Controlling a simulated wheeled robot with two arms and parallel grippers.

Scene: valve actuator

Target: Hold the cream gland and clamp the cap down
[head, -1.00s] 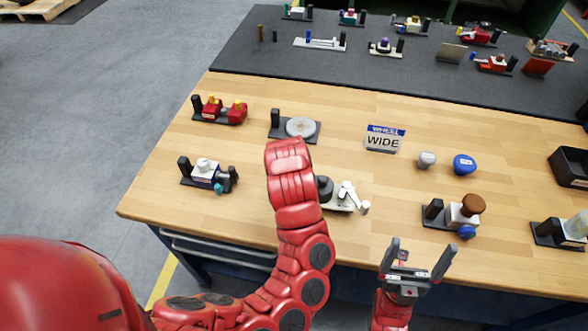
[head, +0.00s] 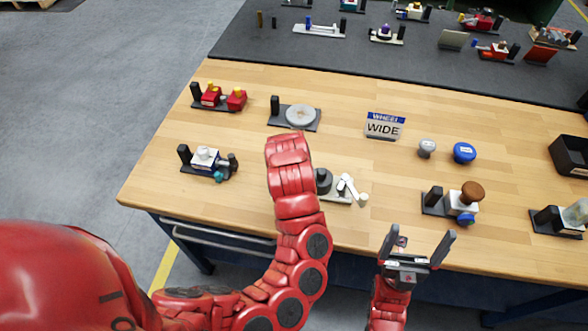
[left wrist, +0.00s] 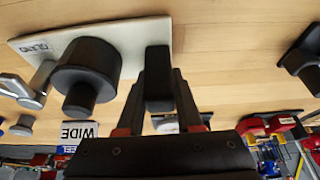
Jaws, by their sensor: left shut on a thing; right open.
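The cream gland fixture (head: 337,196) stands near the table's front edge, partly hidden behind my left arm in the head view. In the left wrist view its cream plate (left wrist: 130,35), lettered GLAND, carries a dark round body (left wrist: 88,70), a dark upright post (left wrist: 158,75) and pale metal lever parts (left wrist: 38,88). The white lever (head: 351,184) also shows in the head view. My left gripper (left wrist: 159,90) is shut on the post; the head view hides its fingers. My right gripper (head: 422,240) is open and empty, right of the fixture at the table's front edge. I cannot tell which part is the cap.
Grey (head: 427,148) and blue (head: 464,152) knobs and a WHEEL WIDE sign (head: 385,126) lie behind. A grey disc fixture (head: 300,116) sits behind my left arm.

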